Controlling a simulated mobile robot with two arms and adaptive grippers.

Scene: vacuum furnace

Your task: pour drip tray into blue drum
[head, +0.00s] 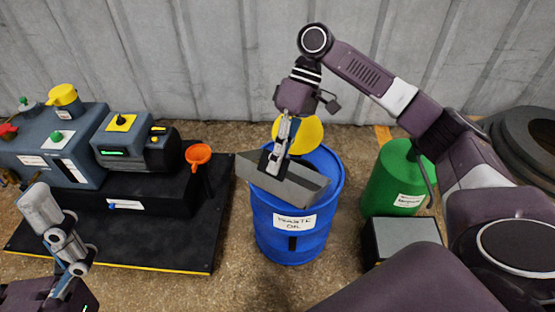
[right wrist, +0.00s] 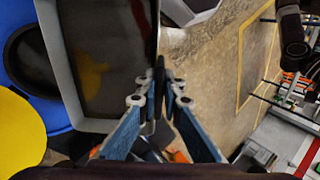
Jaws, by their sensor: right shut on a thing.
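The grey drip tray (head: 300,190) is held over the front of the blue drum (head: 290,240), whose label reads waste oil. The tray slants down to the right in the head view. My right gripper (head: 270,170) is shut on the tray's wall. In the right wrist view, the tray (right wrist: 58,60) has a dark, shiny inside with a yellowish reflection, and my right fingertips (right wrist: 160,95) meet at its edge. The drum's dark opening (right wrist: 30,60) shows beside the tray there. I see no stream of liquid. My left gripper (head: 68,250) is at the lower left, its jaws unclear.
A yellow disc (head: 308,134) stands at the drum's back. A green drum (head: 385,185) and a grey-topped box (head: 405,238) are on the right. An orange funnel (head: 198,153) and the pump machine (head: 75,150) are on the left, on a black platform (head: 150,245).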

